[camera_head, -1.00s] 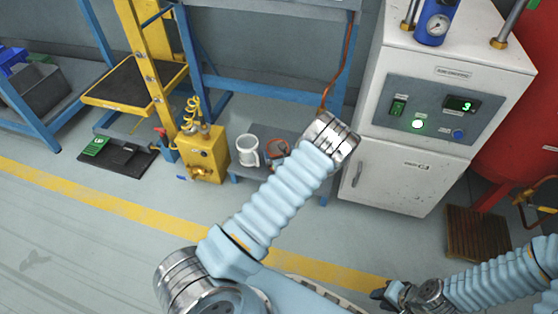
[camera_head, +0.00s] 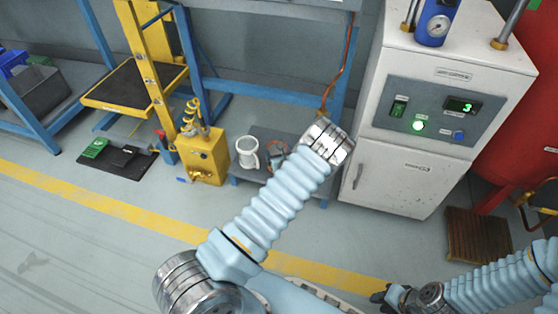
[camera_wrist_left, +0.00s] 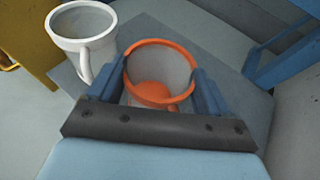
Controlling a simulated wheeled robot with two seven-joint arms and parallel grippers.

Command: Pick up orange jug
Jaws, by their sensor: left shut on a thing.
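The orange jug (camera_wrist_left: 152,92), grey-white inside, stands upright between the two blue fingers of my left gripper (camera_wrist_left: 158,76) in the left wrist view. The gripper is shut on it, with one finger on each side. In the head view my left arm and its metal wrist hide most of the gripper and the jug. Whether the jug still touches the surface below is hard to tell. My right gripper (camera_head: 379,296) shows small and dark at the bottom of the head view; its fingers are not clear.
A white jug (camera_wrist_left: 84,38) stands close to the left of the orange one, and in the head view (camera_head: 247,152) too. Both are over a low grey platform (camera_head: 290,137). A yellow pump unit (camera_head: 203,155) is left, a white cabinet (camera_head: 395,175) right, blue frame legs behind.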

